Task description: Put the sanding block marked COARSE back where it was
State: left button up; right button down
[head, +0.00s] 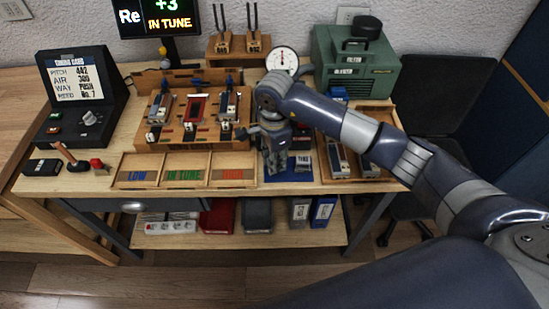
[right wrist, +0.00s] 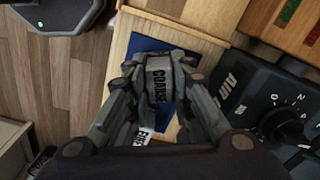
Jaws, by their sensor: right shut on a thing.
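My right gripper (head: 276,168) is over the blue mat (head: 275,178) at the front of the bench. In the right wrist view my right gripper (right wrist: 160,88) is shut on the grey sanding block marked COARSE (right wrist: 160,80). The blue mat (right wrist: 148,44) shows behind the block, and I cannot tell whether the block touches it. The block marked FINE (head: 302,163) lies to the right of the gripper on the mat; it is partly hidden in the right wrist view (right wrist: 143,135). My left gripper is not in view.
Left of the mat is a tray with LOW (head: 138,176), IN TUNE and another compartment. Right is a wooden tray (head: 380,182) holding metal parts. A wooden fixture (head: 150,133) stands behind. A dark box with a dial (right wrist: 275,110) is close to the gripper.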

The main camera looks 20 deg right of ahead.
jog(key=c, duration=1.4)
grip_release()
jog(key=shift+f, duration=0.15)
jog(key=shift+r, duration=0.25)
jog(key=shift+w+r, duration=0.1)
jog(key=shift+r, duration=0.25)
notch_tip(320, 180, up, 11)
jog(key=b, duration=0.2)
jog(key=shift+r+b, duration=0.1)
jog(key=shift+b, duration=0.3)
